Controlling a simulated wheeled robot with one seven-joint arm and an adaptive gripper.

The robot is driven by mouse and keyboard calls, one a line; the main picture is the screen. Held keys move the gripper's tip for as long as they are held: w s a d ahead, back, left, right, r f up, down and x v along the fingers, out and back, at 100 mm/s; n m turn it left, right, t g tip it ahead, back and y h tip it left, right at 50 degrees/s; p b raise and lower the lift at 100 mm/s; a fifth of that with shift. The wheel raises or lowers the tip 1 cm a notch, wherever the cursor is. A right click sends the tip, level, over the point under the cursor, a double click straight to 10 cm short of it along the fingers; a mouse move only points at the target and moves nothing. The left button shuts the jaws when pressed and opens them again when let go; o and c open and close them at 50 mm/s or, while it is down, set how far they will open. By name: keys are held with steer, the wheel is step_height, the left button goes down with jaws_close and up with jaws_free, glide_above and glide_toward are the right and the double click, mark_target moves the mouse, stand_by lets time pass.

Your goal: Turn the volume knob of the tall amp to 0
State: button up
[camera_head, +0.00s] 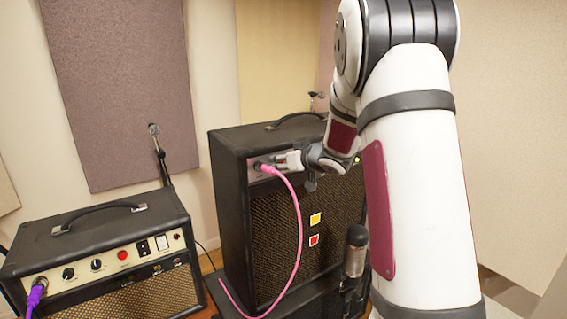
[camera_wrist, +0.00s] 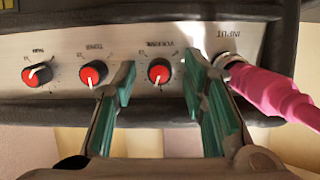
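The tall amp (camera_head: 232,200) is a black cabinet with a brown grille, standing in the middle of the head view. In the wrist view its metal panel (camera_wrist: 60,40) appears upside down. The volume knob (camera_wrist: 159,71), black with a red cap and white pointer, shows between the two green-padded fingers of my gripper (camera_wrist: 160,78). The fingers are open, one to each side of the knob, with visible gaps; I cannot tell whether the tips reach its depth. In the head view my gripper (camera_head: 284,160) is at the panel, and my arm hides the panel's right part.
A pink cable plug (camera_wrist: 270,92) sits in the input jack, close beside the right finger. Tone (camera_wrist: 93,73) and another red-capped knob (camera_wrist: 39,75) lie left. A shorter amp (camera_head: 95,245) stands at left; a microphone (camera_head: 355,250) stands in front of the tall amp.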

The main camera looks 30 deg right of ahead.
jaws_close()
